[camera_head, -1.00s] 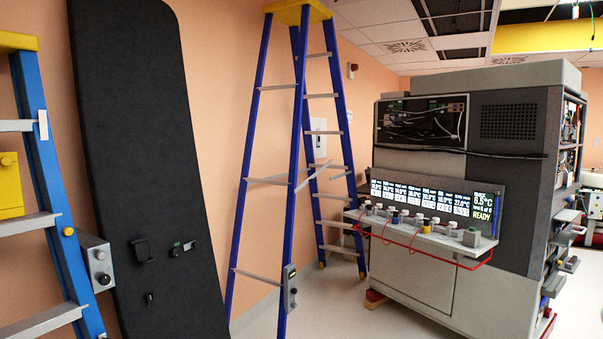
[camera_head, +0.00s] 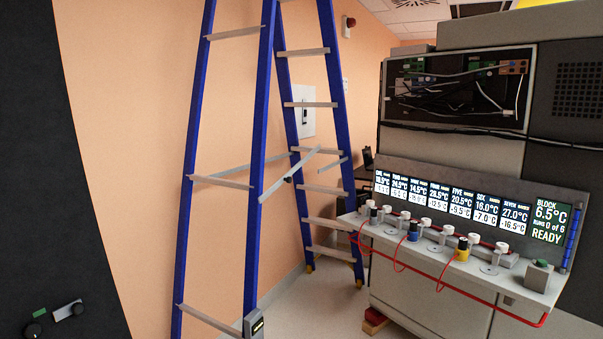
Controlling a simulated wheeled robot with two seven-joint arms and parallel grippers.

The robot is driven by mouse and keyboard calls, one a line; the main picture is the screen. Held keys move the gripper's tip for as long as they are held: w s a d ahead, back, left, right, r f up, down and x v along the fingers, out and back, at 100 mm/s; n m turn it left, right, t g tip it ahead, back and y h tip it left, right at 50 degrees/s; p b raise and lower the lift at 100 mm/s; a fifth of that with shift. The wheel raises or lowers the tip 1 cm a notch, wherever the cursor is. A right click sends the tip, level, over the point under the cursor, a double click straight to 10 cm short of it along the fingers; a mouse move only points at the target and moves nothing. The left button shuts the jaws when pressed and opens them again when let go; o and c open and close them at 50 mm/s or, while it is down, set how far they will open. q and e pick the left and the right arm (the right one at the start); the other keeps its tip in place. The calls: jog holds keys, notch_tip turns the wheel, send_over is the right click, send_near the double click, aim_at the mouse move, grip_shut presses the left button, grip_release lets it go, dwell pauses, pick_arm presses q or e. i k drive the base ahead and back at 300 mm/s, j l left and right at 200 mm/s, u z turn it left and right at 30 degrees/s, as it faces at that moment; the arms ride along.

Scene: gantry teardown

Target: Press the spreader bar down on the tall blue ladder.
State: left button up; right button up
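The tall blue ladder (camera_head: 258,150) stands open near the peach wall, left of the middle in the head view. It has blue rails and grey steps; its top is out of the picture. The spreader bar (camera_head: 290,174) is a grey bar between the front and rear rails at mid height. It slopes up to the right from the front rail, with a small dark part near its middle. A second grey bar runs behind it. A small grey box (camera_head: 254,325) sits low on the front rail. Neither of my grippers is in view.
A large grey machine (camera_head: 430,290) with a lit temperature display (camera_head: 470,205) and a shelf of several knobs stands at the right. A black panel (camera_head: 55,170) leans at the left. Pale floor (camera_head: 320,305) shows between ladder and machine.

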aim_at(286, 178)
jog(key=i+j, duration=0.1)
jog(key=i, duration=0.3)
jog(key=i+j, duration=0.1)
jog(key=i, duration=0.3)
jog(key=i+j+z, duration=0.1)
jog(key=i+z, duration=0.15)
jog(key=z, duration=0.15)
jog(key=i+j+z, duration=0.2)
jog(key=z, duration=0.25)
jog(key=i+j+z, duration=0.25)
jog(key=z, duration=0.15)
